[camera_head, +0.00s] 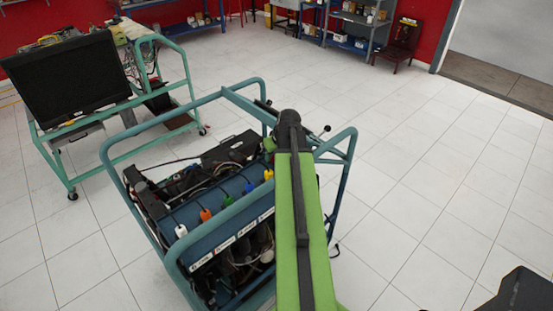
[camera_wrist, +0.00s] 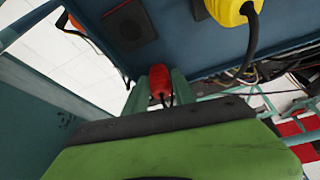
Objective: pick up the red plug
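The red plug (camera_wrist: 159,80) shows in the wrist view with a black cord running from its near end. My gripper (camera_wrist: 160,90) has one pale green finger close against each side of it, and looks shut on it. The blue panel (camera_wrist: 85,25) is just beyond. I cannot tell whether the plug touches the panel. In the head view my arm reaches over the engine trainer (camera_head: 222,223), and hides the red plug and my fingers.
White, orange, green and blue plugs line the trainer. Its teal frame rails (camera_head: 190,252) surround the work area.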

